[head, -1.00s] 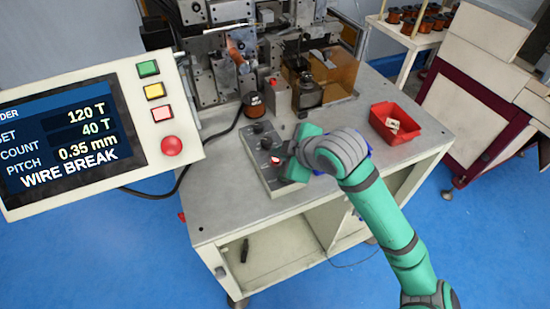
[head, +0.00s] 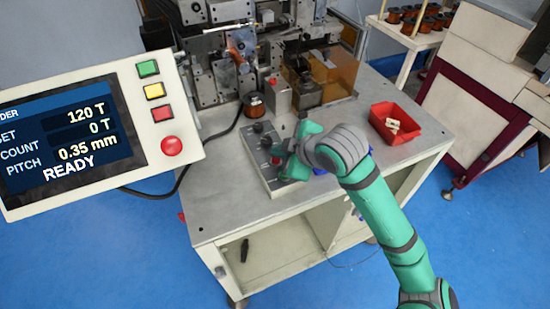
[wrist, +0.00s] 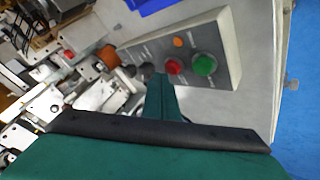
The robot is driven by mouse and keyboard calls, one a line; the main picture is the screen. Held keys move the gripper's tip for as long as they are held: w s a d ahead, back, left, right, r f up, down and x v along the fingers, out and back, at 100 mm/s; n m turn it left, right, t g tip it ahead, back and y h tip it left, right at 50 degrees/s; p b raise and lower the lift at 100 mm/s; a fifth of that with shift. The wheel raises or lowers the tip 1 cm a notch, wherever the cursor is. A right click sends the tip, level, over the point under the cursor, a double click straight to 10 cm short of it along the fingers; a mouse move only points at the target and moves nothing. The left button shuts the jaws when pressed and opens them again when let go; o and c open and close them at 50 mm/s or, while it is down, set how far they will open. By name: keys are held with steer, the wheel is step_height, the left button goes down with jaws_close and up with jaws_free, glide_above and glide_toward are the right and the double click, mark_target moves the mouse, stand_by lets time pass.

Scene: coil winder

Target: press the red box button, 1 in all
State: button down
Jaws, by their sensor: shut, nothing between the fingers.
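The grey control box (head: 256,162) lies on the machine's table and carries several knobs and buttons. Its red button (head: 276,160) shows beside my fingers in the head view. In the wrist view, the red button (wrist: 173,67) sits between a green button (wrist: 204,64) and dark knobs, with an orange button (wrist: 178,41) nearby. My gripper (head: 286,155) is shut and empty, over the box. In the wrist view, my fingertips (wrist: 159,80) are just left of the red button; I cannot tell whether they touch it.
A display panel (head: 70,135) at left reads READY, count 0 T. The coil winder (head: 225,60) stands behind the box, with a copper spool (head: 253,105) near it. A red bin (head: 394,124) sits at the table's right. The table's front left is clear.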

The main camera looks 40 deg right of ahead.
steer(key=shift+r, duration=0.25)
steer(key=shift+r, duration=2.5)
